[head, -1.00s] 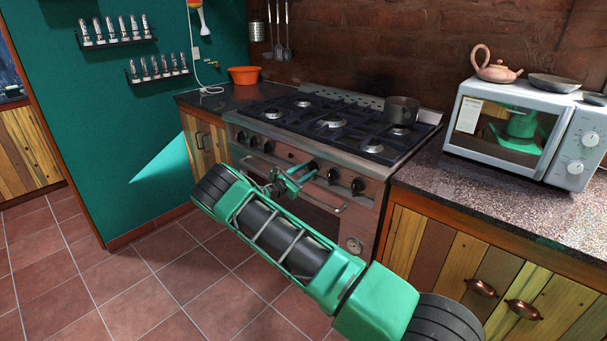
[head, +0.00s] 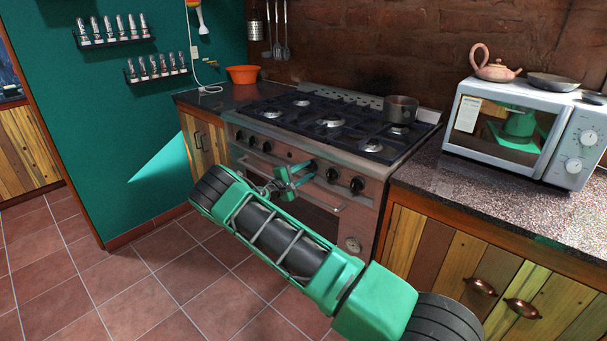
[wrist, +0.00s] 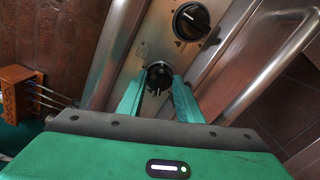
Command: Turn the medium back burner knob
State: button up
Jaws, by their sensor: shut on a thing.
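The stove (head: 240,124) has a row of black knobs along its front panel. My gripper (head: 312,168) is at this panel, near its middle. In the wrist view my gripper (wrist: 159,80) has its two green fingers on either side of a black knob (wrist: 158,74), shut on it. The fingers and my wrist hide much of this knob in the head view. Another black knob (wrist: 190,19) with a white pointer mark shows beyond it, apart from the fingers. The frames do not show which burner the held knob serves.
Two knobs, one nearer (head: 332,175) and one farther (head: 357,186), are right of my gripper. The oven handle (head: 327,205) runs below the panel. A pot (head: 401,109) stands on the back right burner. A microwave (head: 521,132) is on the right counter. The tiled floor is clear.

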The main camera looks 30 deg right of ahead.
jog(key=m, duration=1.1)
jog(key=f+m, duration=0.1)
jog(key=m, duration=0.4)
jog(key=shift+s+d+f+m, duration=0.1)
jog(key=shift+d+m, duration=0.15)
jog(key=shift+m, duration=0.05)
jog(key=m, duration=0.5)
jog(key=shift+a+f, duration=0.1)
jog(key=shift+a, duration=0.05)
jog(key=shift+w+m, duration=0.2)
jog(key=shift+m, duration=0.2)
jog(key=o, duration=1)
jog(key=shift+a, duration=0.1)
jog(key=shift+w, duration=0.1)
